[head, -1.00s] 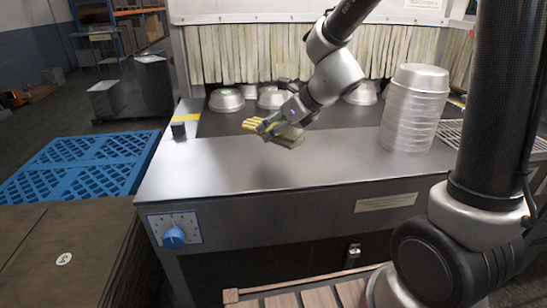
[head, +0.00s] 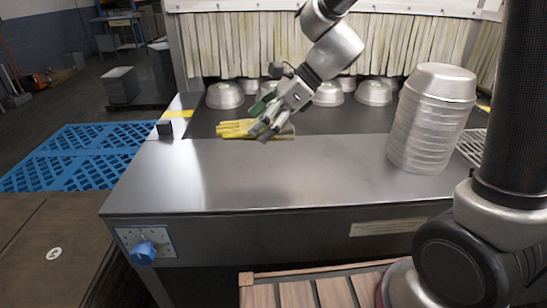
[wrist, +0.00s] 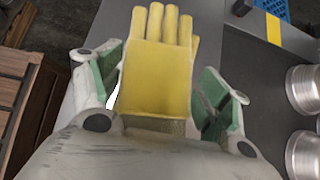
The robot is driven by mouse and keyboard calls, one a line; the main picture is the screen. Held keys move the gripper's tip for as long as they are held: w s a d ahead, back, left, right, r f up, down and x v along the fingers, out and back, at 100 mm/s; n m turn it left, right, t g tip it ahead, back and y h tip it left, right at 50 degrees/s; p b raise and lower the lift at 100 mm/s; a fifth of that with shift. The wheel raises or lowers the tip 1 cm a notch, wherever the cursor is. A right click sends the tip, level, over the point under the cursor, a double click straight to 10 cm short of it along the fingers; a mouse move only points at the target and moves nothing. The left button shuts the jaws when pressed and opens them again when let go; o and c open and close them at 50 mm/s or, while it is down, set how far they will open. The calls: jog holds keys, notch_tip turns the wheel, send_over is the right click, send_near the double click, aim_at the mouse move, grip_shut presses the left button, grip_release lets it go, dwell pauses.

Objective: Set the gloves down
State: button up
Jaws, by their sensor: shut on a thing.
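The yellow gloves (head: 238,129) are in my gripper (head: 267,122), near the line where the steel counter (head: 270,180) meets the dark belt. Their fingers point left in the head view. In the wrist view the gloves (wrist: 155,80) lie flat between the green-padded fingers of my gripper (wrist: 155,90), finger ends pointing up the picture. My gripper is shut on the gloves near the cuff, which is partly hidden by the gripper body. I cannot tell whether the gloves touch the surface below.
A tall stack of metal pans (head: 430,118) stands at the counter's right. Several upturned pans (head: 225,96) sit on the dark belt (head: 350,121) before a strip curtain. A small black block (head: 164,127) is at the left edge. The counter's front middle is clear.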

jog(key=f, duration=0.5)
jog(key=shift+w+d+f, duration=0.2)
jog(key=shift+d+f, duration=0.05)
jog(key=shift+f, duration=2.2)
jog(key=o, duration=1.1)
jog(key=shift+f, duration=0.15)
jog(key=shift+c, duration=0.2)
jog(key=shift+d+r, duration=0.1)
jog(key=shift+r, duration=0.2)
jog(key=v, duration=1.1)
jog(key=shift+d+r, duration=0.25)
